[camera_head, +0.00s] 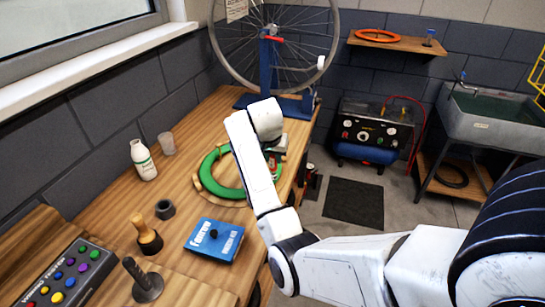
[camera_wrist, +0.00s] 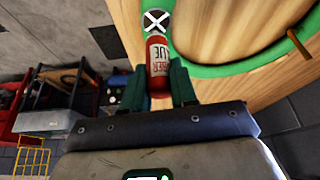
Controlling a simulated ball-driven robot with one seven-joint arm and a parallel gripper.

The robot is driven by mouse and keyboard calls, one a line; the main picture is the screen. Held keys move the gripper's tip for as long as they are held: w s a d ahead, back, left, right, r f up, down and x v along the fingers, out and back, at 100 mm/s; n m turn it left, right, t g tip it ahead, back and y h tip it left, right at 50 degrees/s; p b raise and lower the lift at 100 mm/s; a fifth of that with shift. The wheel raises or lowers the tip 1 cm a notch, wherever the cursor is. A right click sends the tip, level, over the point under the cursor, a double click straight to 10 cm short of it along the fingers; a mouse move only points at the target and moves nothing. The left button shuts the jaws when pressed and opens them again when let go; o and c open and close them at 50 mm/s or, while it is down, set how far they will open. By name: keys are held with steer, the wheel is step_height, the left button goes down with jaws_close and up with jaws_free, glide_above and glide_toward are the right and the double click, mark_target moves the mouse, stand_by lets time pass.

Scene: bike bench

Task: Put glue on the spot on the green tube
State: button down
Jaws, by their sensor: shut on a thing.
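The green tube (camera_head: 214,181) lies as a ring on a round wooden holder on the workbench. In the head view my gripper (camera_head: 277,150) is over the ring's right side, partly hidden by my arm.
On the bench (camera_head: 120,205) stand a white bottle (camera_head: 143,160), a grey cup (camera_head: 167,143), a dark roll (camera_head: 165,209), a wood-handled tool (camera_head: 147,236), a blue box (camera_head: 214,240) and a button panel (camera_head: 68,274). A wheel stand (camera_head: 270,75) is at the back.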

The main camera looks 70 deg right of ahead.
steer(key=shift+r, duration=0.1)
step_height(320, 180, up, 7)
steer(key=p, duration=0.7)
